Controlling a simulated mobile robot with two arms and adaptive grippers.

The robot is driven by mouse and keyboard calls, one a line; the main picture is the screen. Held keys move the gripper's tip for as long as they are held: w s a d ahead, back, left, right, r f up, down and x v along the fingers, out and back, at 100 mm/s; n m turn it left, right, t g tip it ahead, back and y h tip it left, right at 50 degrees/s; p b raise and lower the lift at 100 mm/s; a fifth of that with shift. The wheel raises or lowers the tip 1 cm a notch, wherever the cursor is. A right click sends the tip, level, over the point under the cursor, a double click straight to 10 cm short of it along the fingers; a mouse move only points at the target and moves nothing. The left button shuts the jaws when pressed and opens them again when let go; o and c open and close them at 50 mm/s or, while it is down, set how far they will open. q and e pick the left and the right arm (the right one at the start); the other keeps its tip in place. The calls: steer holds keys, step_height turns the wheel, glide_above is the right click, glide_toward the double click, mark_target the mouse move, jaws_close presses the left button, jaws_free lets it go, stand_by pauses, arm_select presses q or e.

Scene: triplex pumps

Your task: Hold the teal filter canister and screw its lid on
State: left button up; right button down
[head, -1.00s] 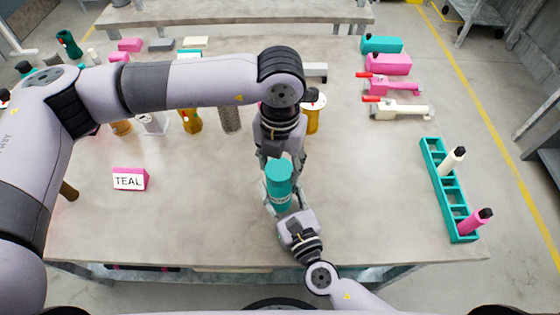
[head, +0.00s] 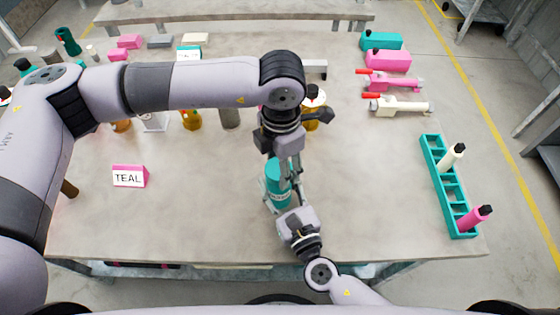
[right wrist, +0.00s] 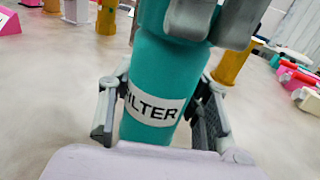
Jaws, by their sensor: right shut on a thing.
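The teal filter canister (head: 277,190) stands upright at the front middle of the table. Its white label reading FILTER shows in the right wrist view (right wrist: 153,108). My right gripper (head: 279,205) is shut on the canister's lower body, with a finger on either side. My left gripper (head: 288,180) comes down from above at the canister's top, its fingers overlapping the upper right side in the head view. These fingers also cross the top in the right wrist view, hiding where lid and body meet. I cannot tell whether the left fingers grip the lid.
A pink-edged TEAL sign (head: 129,177) stands to the left. A teal rack (head: 449,187) with a cream and a pink canister is at the right edge. Pink and cream tools (head: 400,105) lie at the back right. The table between sign and canister is clear.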

arm_select(q)
steer(key=m, duration=0.6)
steer(key=shift+s, duration=0.1)
steer(key=m, duration=0.4)
steer(key=shift+s, duration=0.1)
steer(key=m, duration=0.8)
steer(key=shift+s+a, duration=0.1)
steer(key=m, duration=0.3)
steer(key=shift+a+m, duration=0.1)
steer(key=shift+m, duration=0.3)
arm_select(e)
steer(key=shift+f, duration=0.1)
arm_select(q)
steer(key=m, duration=0.6)
steer(key=shift+a, duration=0.1)
steer(key=o, duration=1)
